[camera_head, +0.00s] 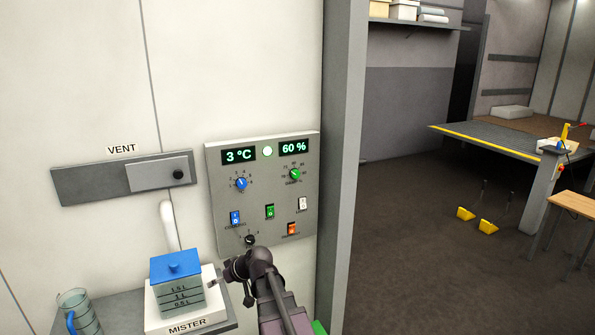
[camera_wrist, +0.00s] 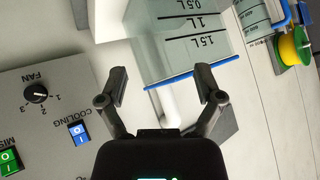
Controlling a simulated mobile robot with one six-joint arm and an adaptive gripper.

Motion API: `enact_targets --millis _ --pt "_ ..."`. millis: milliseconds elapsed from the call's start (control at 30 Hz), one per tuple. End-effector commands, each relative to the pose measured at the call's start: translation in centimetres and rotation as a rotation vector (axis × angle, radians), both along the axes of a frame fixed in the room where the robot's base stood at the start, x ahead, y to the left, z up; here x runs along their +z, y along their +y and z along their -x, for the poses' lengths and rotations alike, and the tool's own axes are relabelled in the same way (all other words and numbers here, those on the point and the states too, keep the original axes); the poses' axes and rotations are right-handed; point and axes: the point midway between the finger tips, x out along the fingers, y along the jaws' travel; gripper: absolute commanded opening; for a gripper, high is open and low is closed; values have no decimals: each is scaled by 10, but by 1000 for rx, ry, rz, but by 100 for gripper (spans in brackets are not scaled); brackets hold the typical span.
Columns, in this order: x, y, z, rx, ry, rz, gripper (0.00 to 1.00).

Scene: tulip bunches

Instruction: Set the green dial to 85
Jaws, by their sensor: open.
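The green dial (camera_head: 295,174) is at the upper right of the grey control panel (camera_head: 308,210) in the head view, below a display (camera_head: 293,147) that reads 60 %. Its small scale numbers are hard to read. My gripper (camera_head: 217,292) is below and left of the dial, clear of it, beside the mister. In the wrist view my gripper (camera_wrist: 161,80) is open, its fingers spread and nothing held, with the mister tank (camera_wrist: 185,45) beyond them. The green dial is outside the wrist view.
The panel also has a blue dial (camera_head: 241,184), a black fan dial (camera_head: 249,240) and several rocker switches. The mister's blue-lidded tank (camera_head: 178,280) and a jug (camera_head: 77,312) stand on a shelf at lower left. A grey post (camera_head: 343,150) rises right of the panel.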

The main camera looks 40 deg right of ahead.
Motion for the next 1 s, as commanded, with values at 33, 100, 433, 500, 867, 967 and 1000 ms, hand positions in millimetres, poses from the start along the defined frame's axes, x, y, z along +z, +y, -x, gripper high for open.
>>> enact_targets --millis 33,100,433,500,867,967,1000 --pt "18 -23 -12 -25 -64 -8 85" --pt "37 -50 -23 -59 -157 -14 85" --pt "126 -208 -44 -314 -543 42 85" --pt "142 -244 -41 -380 -604 68 85" --pt "186 -360 -11 -618 -760 169 85" --pt "188 -367 -9 -633 -768 177 85" --pt "188 -368 -8 -637 -769 178 85"
